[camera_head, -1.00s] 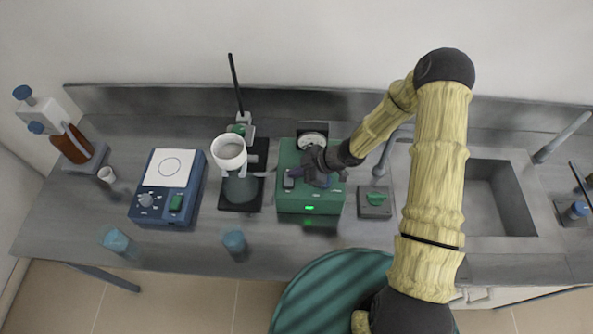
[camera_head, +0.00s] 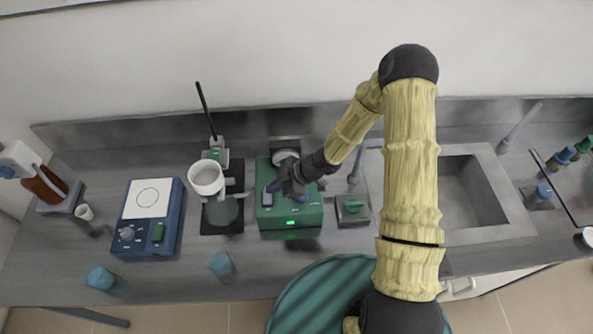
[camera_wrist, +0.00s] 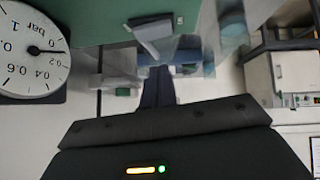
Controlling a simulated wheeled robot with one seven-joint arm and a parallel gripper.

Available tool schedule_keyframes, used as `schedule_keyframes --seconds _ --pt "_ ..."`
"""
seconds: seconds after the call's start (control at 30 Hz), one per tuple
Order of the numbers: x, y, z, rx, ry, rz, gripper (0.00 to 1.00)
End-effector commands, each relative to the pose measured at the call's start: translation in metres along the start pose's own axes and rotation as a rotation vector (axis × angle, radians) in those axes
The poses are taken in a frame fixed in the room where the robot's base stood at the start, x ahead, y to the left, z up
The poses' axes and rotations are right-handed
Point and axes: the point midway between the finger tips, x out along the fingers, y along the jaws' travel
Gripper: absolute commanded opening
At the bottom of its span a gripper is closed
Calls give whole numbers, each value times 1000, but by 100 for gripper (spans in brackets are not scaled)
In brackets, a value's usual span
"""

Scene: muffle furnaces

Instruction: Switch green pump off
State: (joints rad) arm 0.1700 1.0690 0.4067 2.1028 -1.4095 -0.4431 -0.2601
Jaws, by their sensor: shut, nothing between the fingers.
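The green pump (camera_head: 312,213) stands on the bench, left of the sink. A green light (camera_head: 291,237) glows on its front. A grey switch (camera_head: 266,198) is on the left part of its top; it also shows in the wrist view (camera_wrist: 152,28). A round pressure gauge (camera_wrist: 28,48) stands at the back of the pump, partly hidden in the head view. My gripper (camera_head: 273,187) is over the pump top, close beside the switch, shut and empty. Its fingers (camera_wrist: 158,82) point toward the switch in the wrist view. I cannot tell whether they touch.
A blue hotplate (camera_head: 148,219) and a flask with a white funnel (camera_head: 206,177) on a stand are left of the pump. A small grey box with a green knob (camera_head: 352,210) sits right of it. Blue beakers (camera_head: 220,264) stand near the front edge.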

Motion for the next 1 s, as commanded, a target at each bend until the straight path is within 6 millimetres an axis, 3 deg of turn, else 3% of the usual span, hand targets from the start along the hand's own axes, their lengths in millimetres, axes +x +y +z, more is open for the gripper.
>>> schedule_keyframes --seconds 0.5,0.67,1.0 --pt "-84 0 3 -2 -3 5 0" --pt "-94 0 3 0 -3 3 0" --pt "-94 0 3 0 -2 2 0"
